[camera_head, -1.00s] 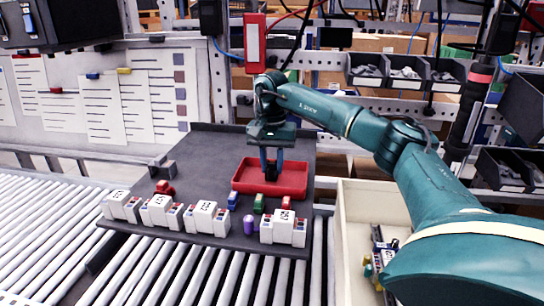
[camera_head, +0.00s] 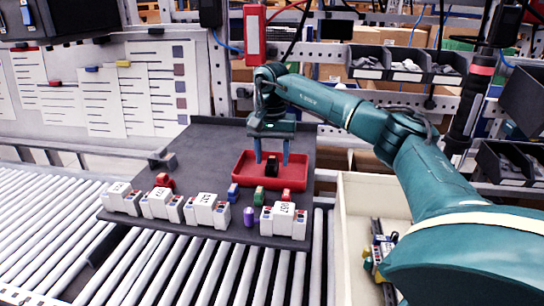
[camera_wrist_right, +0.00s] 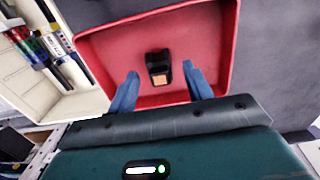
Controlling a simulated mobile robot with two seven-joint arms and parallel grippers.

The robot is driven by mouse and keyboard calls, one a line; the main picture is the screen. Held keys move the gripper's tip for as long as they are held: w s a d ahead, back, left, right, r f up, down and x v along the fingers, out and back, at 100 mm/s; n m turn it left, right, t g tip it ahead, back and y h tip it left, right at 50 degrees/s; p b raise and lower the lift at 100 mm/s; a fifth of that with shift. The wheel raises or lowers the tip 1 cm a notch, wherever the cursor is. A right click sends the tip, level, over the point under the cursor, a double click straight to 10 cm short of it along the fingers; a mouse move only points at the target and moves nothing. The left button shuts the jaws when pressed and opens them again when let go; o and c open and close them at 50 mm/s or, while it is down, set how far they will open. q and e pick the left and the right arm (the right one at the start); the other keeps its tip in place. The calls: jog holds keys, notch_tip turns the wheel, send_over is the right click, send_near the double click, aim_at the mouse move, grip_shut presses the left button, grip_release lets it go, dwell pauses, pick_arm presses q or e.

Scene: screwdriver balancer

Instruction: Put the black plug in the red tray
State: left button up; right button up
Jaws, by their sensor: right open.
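The black plug (camera_head: 272,166) lies in the red tray (camera_head: 244,182), near its middle. In the right wrist view the plug (camera_wrist_right: 158,68) rests on the floor of the tray (camera_wrist_right: 108,50), and its tan face shows. My right gripper (camera_head: 271,160) is over the tray with its two blue fingers spread apart. The fingers (camera_wrist_right: 160,88) stand on either side of the plug with gaps and hold nothing. My left gripper is not in view.
White blocks (camera_head: 160,204) line the front of the dark board (camera_head: 205,150). Red, blue, green and purple pieces (camera_head: 249,216) sit between them and the tray. A cream bin (camera_head: 352,215) with tools stands at right. Rollers run in front.

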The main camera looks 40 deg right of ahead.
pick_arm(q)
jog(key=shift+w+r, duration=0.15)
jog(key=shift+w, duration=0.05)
pick_arm(e)
notch_tip(320, 180, up, 13)
jog(key=shift+f, duration=0.15)
dwell(0.4)
